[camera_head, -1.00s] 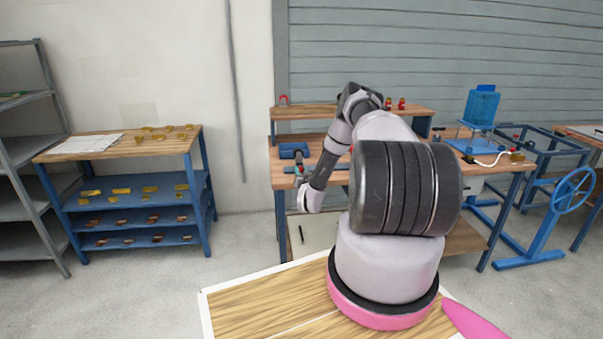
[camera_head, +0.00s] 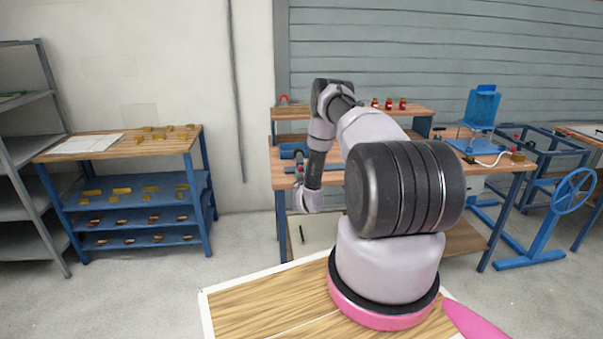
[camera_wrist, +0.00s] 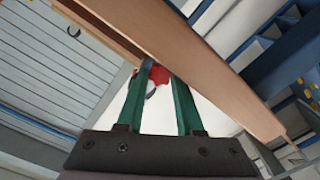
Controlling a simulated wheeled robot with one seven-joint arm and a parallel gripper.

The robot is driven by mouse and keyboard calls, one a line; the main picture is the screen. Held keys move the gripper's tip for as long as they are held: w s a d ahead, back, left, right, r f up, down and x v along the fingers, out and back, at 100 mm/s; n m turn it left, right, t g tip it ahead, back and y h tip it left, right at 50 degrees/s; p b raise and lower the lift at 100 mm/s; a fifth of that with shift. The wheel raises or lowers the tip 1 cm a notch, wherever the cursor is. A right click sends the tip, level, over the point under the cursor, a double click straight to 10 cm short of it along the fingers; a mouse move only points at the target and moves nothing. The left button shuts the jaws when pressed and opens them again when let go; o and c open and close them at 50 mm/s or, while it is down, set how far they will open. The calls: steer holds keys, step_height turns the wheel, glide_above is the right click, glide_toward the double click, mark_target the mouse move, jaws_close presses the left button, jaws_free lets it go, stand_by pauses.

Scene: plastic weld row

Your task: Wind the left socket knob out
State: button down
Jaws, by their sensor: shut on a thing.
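My gripper (camera_head: 299,174) is at the front left of the workbench, low beside a blue fixture (camera_head: 291,151). In the wrist view, my gripper's two green fingers (camera_wrist: 164,76) are shut on a small red knob (camera_wrist: 158,74), which shows between the fingertips, with a dark ring just below it. The fingers hide part of the knob, and its seat cannot be made out. In the head view the knob is too small and too covered by my gripper to tell clearly.
A blue stand (camera_head: 480,108) is on the right. A blue wheel frame (camera_head: 572,192) stands beyond. The floor to the left is clear up to a parts rack (camera_head: 130,190).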

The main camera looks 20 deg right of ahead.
steer(key=shift+n, duration=0.7)
steer(key=shift+f, duration=0.1)
steer(key=c, duration=0.8)
jaws_free()
steer(key=shift+c, duration=0.2)
steer(key=shift+s, duration=0.15)
steer(key=v, duration=1)
steer(key=shift+s, duration=0.3)
steer(key=shift+o, duration=0.4)
steer(key=shift+a, duration=0.1)
